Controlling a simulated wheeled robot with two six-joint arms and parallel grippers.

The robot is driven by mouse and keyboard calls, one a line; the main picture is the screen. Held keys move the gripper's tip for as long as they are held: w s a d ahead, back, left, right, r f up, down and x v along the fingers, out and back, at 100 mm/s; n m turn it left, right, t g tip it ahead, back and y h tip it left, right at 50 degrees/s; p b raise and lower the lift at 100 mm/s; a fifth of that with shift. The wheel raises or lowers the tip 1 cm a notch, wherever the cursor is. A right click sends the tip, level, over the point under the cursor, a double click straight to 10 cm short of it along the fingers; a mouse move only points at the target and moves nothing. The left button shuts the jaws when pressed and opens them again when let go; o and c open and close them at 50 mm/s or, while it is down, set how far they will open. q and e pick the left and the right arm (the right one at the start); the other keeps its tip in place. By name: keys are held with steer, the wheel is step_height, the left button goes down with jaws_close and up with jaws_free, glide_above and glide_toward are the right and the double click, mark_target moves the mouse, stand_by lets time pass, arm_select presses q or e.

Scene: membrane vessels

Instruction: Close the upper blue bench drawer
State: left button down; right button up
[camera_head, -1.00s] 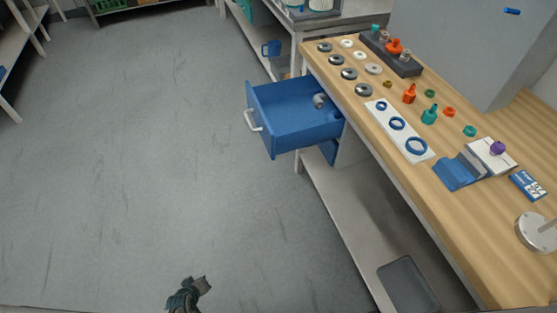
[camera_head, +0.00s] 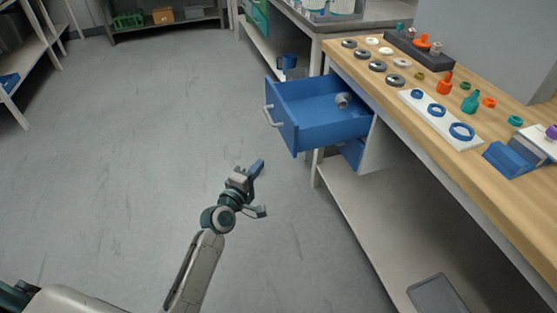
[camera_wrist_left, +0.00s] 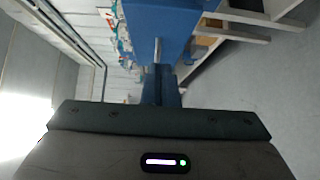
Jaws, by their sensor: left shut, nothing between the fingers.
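The upper blue bench drawer (camera_head: 318,113) is pulled out from the left side of the wooden bench. A grey cylindrical part (camera_head: 343,100) lies inside it. Its pale handle (camera_head: 271,117) is on the front panel, facing left. My left gripper (camera_head: 257,167) is shut and empty, in front of and below the drawer front, apart from it in the head view. In the left wrist view the shut fingers (camera_wrist_left: 161,88) point toward the blue drawer front (camera_wrist_left: 165,25). My right gripper is not in view.
The wooden bench top (camera_head: 420,135) carries rings, a white board (camera_head: 440,119), coloured fittings and a dark block (camera_head: 413,48). A pale lower shelf (camera_head: 370,225) runs under the bench. The floor left of the drawer is clear.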

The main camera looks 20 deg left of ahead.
arm_select(q)
glide_toward(290, 138)
steer(key=w+a, duration=0.2)
steer(key=w, duration=0.2)
steer(key=shift+w+d+r+b, duration=0.1)
steer(key=shift+w+d, duration=0.15)
steer(key=shift+d, duration=0.3)
steer(key=shift+w+d+b, duration=0.15)
steer(key=shift+w+d, duration=0.1)
steer(key=shift+d, duration=0.25)
steer(key=shift+w+d+b, duration=0.1)
steer(key=shift+w+d, duration=0.15)
steer(key=shift+d, duration=0.3)
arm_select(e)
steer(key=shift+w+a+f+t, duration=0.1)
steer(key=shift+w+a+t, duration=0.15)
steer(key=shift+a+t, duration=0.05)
